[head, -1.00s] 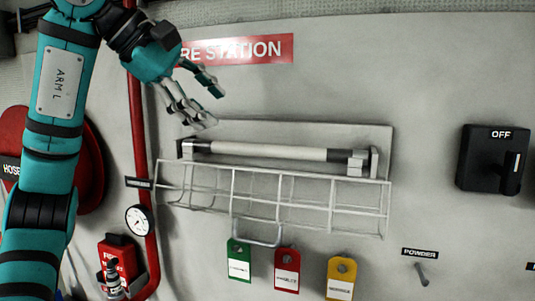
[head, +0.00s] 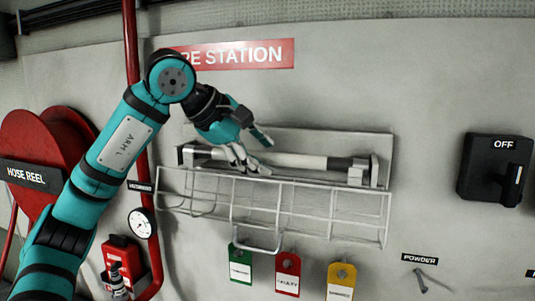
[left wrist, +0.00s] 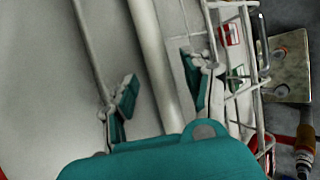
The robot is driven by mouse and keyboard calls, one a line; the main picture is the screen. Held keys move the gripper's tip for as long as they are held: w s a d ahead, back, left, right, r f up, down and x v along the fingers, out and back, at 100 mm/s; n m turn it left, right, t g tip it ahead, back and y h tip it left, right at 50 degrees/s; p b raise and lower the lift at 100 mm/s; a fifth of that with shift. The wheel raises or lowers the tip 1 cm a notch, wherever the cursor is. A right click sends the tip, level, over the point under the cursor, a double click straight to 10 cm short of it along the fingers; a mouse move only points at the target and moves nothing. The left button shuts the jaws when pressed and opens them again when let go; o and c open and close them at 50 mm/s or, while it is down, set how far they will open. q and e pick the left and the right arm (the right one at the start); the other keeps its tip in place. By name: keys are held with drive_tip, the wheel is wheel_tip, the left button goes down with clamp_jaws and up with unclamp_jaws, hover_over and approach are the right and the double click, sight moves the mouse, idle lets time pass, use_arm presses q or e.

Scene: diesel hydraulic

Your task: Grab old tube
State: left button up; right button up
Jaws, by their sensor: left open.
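The tube (head: 300,161) is a pale rod with dark end sections, lying level between two metal end clamps (head: 359,172) above a white wire rack. My left gripper (head: 258,152) is open at the left half of the tube, in front of it. In the left wrist view the pale tube (left wrist: 153,55) runs between my two spread fingers (left wrist: 160,88), and neither finger visibly grips it. The gripper hides part of the tube's left half in the head view. My right gripper is not in view.
The wire rack (head: 283,207) sits just below the tube. Green (head: 241,263), red (head: 287,275) and yellow (head: 341,281) tags hang under it. A red pipe (head: 135,110) and gauge (head: 140,223) are at the left. A black OFF switch (head: 494,170) is at the right.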

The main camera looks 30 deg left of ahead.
use_arm(q)
drive_tip(key=shift+s, duration=0.1)
drive_tip(key=shift+c, duration=1.4)
clamp_jaws()
drive_tip(key=shift+r, duration=0.15)
